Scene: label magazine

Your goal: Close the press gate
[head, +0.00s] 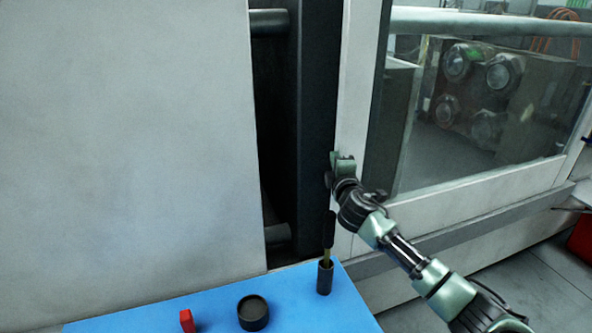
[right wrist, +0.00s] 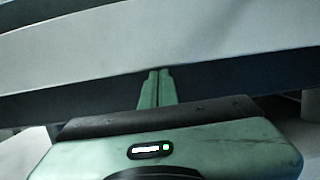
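The press gate (head: 352,95) is a white-framed panel with a large window, at the right in the head view. A dark gap, with a dark upright (head: 315,130) in it, lies between its left edge and a big pale panel (head: 130,140). My right gripper (head: 340,160) is at the gate frame's left edge. In the right wrist view its fingers (right wrist: 156,85) are together, tips near a pale band (right wrist: 160,45) with a dark band below. Nothing shows between them; whether they touch the gate I cannot tell. My left gripper is not in view.
A blue surface (head: 290,295) in front holds a red object (head: 187,320), a round black container (head: 253,313) and a dark upright cylinder (head: 325,277) with a tool in it, close below my right arm. Machinery (head: 480,80) shows through the window.

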